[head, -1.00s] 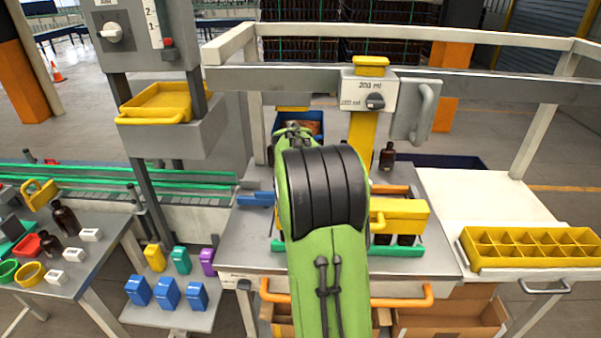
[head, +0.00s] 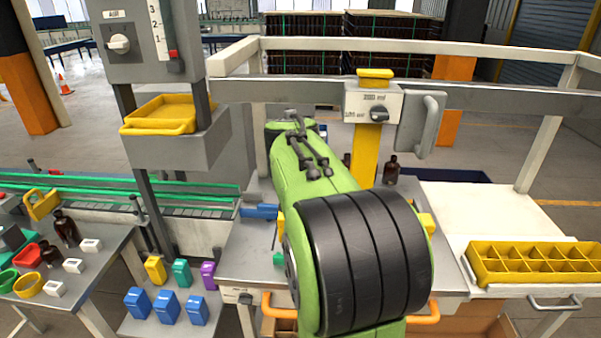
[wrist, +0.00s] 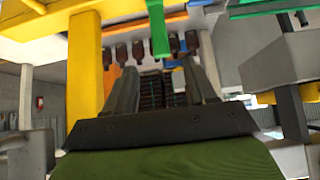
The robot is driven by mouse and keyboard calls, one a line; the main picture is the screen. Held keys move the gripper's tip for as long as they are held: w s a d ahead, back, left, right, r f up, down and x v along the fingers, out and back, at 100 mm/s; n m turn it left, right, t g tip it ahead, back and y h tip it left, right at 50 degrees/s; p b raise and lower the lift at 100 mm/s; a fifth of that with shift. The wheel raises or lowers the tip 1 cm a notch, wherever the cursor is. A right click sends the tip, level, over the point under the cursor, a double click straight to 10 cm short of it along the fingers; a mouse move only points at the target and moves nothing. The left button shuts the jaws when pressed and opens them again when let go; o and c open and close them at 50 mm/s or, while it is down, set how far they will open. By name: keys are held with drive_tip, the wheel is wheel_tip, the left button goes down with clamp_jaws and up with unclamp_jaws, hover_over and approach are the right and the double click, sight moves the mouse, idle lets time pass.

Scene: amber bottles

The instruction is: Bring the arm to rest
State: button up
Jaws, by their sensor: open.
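My green arm with its black ribbed joint fills the middle of the head view and hides much of the workbench (head: 245,245). The gripper end is hidden there behind the arm. In the wrist view my gripper (wrist: 168,72) shows two dark fingers standing apart with nothing held between them. Several dark bottles (wrist: 122,52) show beyond the fingers, near the top of that view. In the head view an amber bottle (head: 390,171) stands upright at the back of the bench, right of the yellow post.
A yellow divided tray (head: 532,263) sits on the white side table at right. A grey control column with a yellow tray (head: 160,113) stands at left. Blue bins (head: 167,307) and a side table with a bottle (head: 66,229) are at lower left. A white rail (head: 420,45) crosses behind.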

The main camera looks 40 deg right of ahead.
drive_tip(key=shift+v, duration=1.95)
